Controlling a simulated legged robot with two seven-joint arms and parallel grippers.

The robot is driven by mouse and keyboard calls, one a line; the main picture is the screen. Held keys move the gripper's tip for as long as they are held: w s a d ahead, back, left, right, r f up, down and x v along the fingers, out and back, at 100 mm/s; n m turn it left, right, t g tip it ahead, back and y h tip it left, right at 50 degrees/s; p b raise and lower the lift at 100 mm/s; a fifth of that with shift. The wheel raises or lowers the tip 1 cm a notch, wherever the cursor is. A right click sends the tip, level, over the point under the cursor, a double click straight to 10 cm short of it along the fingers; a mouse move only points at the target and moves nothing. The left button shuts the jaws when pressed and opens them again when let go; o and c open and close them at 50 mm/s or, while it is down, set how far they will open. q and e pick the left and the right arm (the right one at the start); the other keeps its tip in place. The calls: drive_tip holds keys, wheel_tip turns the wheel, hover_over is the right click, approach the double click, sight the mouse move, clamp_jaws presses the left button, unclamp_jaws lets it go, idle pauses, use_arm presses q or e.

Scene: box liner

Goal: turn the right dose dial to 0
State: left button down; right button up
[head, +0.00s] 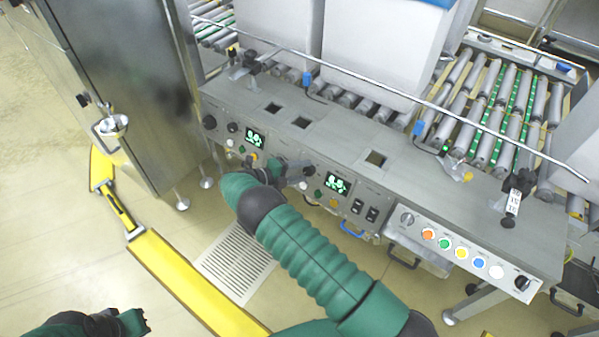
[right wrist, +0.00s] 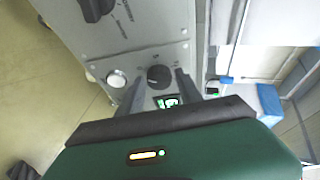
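The right dose dial (right wrist: 158,75) is a small dark round knob on the grey panel, in the right wrist view. The fingers of my right gripper (right wrist: 158,90) stand apart on either side of it, with gaps visible. I cannot read which number the dial points at. A lit green display (right wrist: 168,101) shows just below the dial, partly hidden by my gripper. In the head view my right gripper (head: 291,173) is at the panel, left of the right display (head: 337,184). My left gripper (head: 140,321) is low at the left, far from the panel; its finger opening is unclear.
A silver button (right wrist: 117,79) and a larger black knob (right wrist: 95,8) are near the dial. A row of coloured buttons (head: 461,254) is on the panel further right. White boxes (head: 385,45) stand behind a thin metal rail (head: 400,103). A yellow floor barrier (head: 190,285) lies in front.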

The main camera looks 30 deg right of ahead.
drive_tip(key=shift+o, duration=1.1)
drive_tip(key=shift+s+f, duration=0.1)
drive_tip(key=v, duration=1.7)
drive_tip(key=shift+w+p, duration=0.25)
drive_tip(key=shift+p, duration=0.1)
